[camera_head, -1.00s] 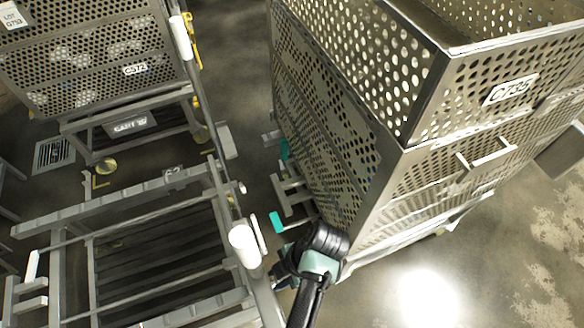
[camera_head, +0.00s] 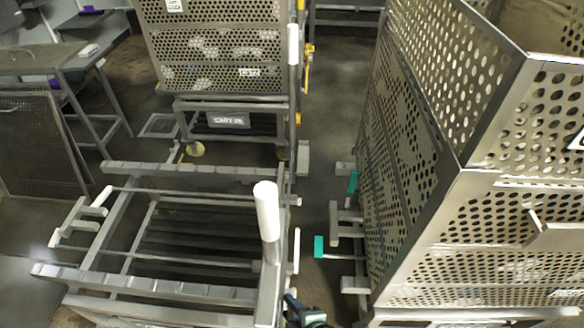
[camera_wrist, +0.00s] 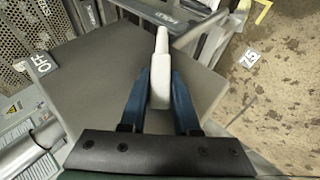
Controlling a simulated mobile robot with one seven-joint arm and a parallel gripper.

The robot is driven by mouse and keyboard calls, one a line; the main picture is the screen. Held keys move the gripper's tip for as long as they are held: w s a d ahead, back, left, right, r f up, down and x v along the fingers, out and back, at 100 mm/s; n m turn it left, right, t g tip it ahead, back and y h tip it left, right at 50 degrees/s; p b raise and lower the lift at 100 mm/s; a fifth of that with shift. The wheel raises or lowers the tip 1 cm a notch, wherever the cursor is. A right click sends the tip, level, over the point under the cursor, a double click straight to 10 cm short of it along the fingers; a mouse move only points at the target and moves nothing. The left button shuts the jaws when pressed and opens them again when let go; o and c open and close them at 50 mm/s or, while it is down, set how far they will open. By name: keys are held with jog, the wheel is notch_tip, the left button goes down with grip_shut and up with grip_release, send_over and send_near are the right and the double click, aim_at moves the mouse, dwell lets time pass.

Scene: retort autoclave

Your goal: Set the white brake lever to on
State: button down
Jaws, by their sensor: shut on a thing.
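In the wrist view the white brake lever (camera_wrist: 161,66) stands between the two blue fingers of my gripper (camera_wrist: 161,84). The fingers are shut on it, and its narrow tip extends past them. A dark plate with white letters OFF (camera_wrist: 41,63) is at the left, well apart from the lever. A second dark label (camera_wrist: 167,12) lies near the lever's tip, and I cannot read it surely. In the head view only a small part of my gripper (camera_head: 304,313) shows at the bottom edge, and I cannot make out the held lever there.
An empty grey cart frame (camera_head: 160,290) with a white upright handle (camera_head: 267,211) stands at the left. A tall perforated basket (camera_head: 425,170) stands close on the right. Another loaded cart (camera_head: 222,107) is behind. A narrow floor gap separates frame and basket.

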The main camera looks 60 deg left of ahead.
jog(key=shift+w+a, duration=0.1)
jog(key=shift+a, duration=0.1)
dwell(0.3)
jog(key=c, duration=0.6)
grip_release()
jog(key=shift+f, duration=0.1)
jog(key=shift+c, duration=0.2)
jog(key=shift+d, duration=0.15)
jog(key=v, duration=1.3)
